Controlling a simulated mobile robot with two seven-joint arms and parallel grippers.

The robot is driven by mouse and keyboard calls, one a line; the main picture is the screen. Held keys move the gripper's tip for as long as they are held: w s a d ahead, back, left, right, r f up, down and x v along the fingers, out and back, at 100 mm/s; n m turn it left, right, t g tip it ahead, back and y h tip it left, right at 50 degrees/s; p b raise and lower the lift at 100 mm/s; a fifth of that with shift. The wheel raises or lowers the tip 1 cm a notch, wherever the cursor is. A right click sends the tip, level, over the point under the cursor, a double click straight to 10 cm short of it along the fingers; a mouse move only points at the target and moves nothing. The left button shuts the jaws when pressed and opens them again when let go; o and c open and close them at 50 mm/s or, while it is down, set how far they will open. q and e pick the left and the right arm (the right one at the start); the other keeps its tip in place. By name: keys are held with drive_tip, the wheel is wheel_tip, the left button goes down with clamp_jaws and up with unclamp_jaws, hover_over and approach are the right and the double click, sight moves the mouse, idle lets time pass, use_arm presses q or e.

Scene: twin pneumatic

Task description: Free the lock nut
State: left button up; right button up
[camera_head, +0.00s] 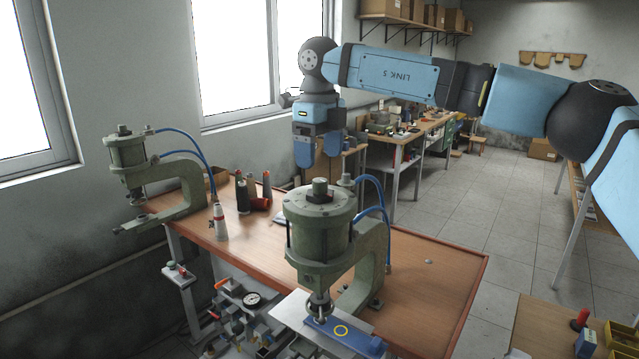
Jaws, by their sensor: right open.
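The near green pneumatic press (318,232) stands on the wooden bench. A dark nut (320,190) with a stud sits on top of its cylinder. A second green press (127,155) at the left end of the bench has a similar nut (124,131) on top. I cannot tell from the picture which one is the lock nut. My right gripper (318,160) points down above the near press's top nut, with its two blue fingers apart and empty. It appears clear of the nut, though its exact depth is hard to judge. My left gripper is not in view.
The wooden bench (430,290) holds bottles and a red spool (260,204) behind the near press. Blue air hoses (378,205) curve beside that press. The bench's right side is mostly clear.

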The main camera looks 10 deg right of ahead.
sight(320, 180)
wheel_tip(320, 180, down, 7)
drive_tip(key=shift+f+p, duration=0.1)
drive_tip(key=shift+p, duration=0.35)
drive_tip(key=c, duration=0.9)
